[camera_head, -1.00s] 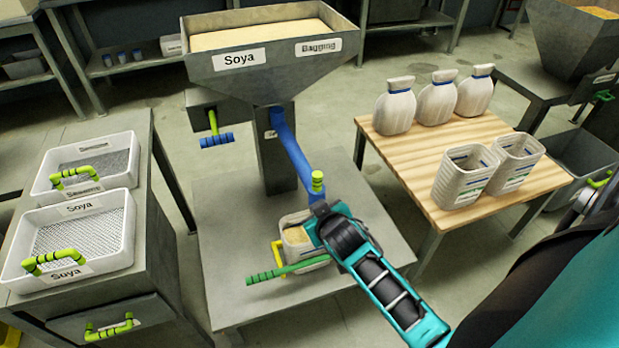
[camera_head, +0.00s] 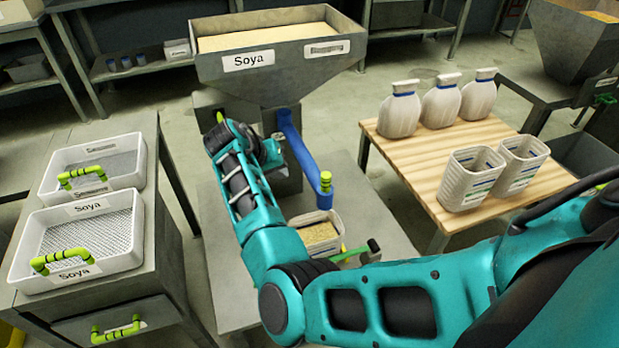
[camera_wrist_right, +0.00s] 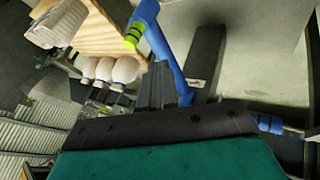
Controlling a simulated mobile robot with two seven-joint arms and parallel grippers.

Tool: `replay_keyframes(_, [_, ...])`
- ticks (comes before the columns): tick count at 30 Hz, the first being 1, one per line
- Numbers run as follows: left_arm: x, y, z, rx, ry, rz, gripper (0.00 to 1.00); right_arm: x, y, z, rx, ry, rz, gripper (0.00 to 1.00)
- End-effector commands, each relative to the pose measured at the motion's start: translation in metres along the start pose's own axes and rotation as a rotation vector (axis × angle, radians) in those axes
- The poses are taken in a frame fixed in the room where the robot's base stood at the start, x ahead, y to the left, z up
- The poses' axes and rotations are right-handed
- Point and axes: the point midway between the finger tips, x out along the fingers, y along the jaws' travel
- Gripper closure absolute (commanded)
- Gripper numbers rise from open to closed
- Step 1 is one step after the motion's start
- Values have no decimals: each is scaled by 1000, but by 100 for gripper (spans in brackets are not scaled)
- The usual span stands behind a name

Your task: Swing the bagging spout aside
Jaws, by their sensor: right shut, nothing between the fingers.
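The bagging spout (camera_head: 303,155) is a blue pipe reaching from the column under the Soya hopper toward the front. Its free end carries a yellow-green banded grip (camera_head: 323,178), above an open bag of yellow grain (camera_head: 320,236). My right gripper (camera_head: 272,152) is shut and empty, on the left side of the spout near the column. In the right wrist view its closed fingers (camera_wrist_right: 158,84) stand close beside the blue pipe (camera_wrist_right: 170,55); I cannot tell whether they touch. My right forearm hides part of the stand. My left gripper is not in view.
The grey hopper (camera_head: 275,75) is above. Two white sieve trays (camera_head: 80,236) stand on the left cabinet. A wooden table (camera_head: 430,165) at right holds several white bags.

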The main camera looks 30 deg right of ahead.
Motion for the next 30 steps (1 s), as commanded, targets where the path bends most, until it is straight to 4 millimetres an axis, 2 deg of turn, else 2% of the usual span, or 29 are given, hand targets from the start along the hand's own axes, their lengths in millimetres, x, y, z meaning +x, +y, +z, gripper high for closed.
replay_keyframes(8, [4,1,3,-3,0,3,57,7,0,1,1,2,0,100])
replay_keyframes(21, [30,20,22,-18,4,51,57,62,-2,2,2,5,0,100])
replay_keyframes(30, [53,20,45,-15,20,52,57,98,-2,1,3,5,-1,100])
